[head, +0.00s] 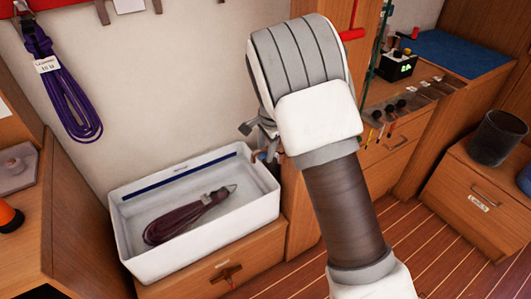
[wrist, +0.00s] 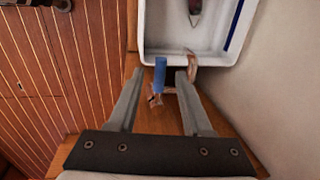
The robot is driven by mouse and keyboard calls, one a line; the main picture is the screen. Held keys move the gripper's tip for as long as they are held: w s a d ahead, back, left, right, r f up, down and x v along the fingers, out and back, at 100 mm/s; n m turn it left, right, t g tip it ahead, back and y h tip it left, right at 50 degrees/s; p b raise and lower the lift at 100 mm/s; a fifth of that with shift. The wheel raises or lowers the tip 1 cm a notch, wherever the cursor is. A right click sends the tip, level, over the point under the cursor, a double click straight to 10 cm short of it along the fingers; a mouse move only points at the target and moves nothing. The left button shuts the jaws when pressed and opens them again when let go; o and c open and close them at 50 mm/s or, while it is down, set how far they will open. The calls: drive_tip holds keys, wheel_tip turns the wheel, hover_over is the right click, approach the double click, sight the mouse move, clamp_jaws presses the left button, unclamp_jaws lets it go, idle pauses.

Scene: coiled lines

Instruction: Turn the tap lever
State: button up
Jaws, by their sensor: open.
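The tap (wrist: 155,99) is a copper-coloured fitting beside the white basin, and its blue lever (wrist: 159,73) stands up from it in the wrist view. A copper spout (wrist: 191,60) reaches towards the basin rim. My gripper (wrist: 159,76) is open, with one finger on each side of the blue lever in the picture. Gaps show between the lever and both fingers. I cannot tell how deep the lever sits between them. In the head view my arm covers most of the tap, and only a bit of my gripper (head: 256,129) shows beside it.
The white basin (head: 258,212) holds a coiled dark red line (head: 187,216). A purple coil (head: 67,90) hangs on the wall at left. A wooden cabinet with drawers (head: 398,140) and a dark bin (head: 498,138) stand at right. The plank floor (head: 440,250) is clear.

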drive_tip(key=shift+f, duration=0.4)
drive_tip(key=shift+c, duration=0.2)
clamp_jaws()
idle(1.0)
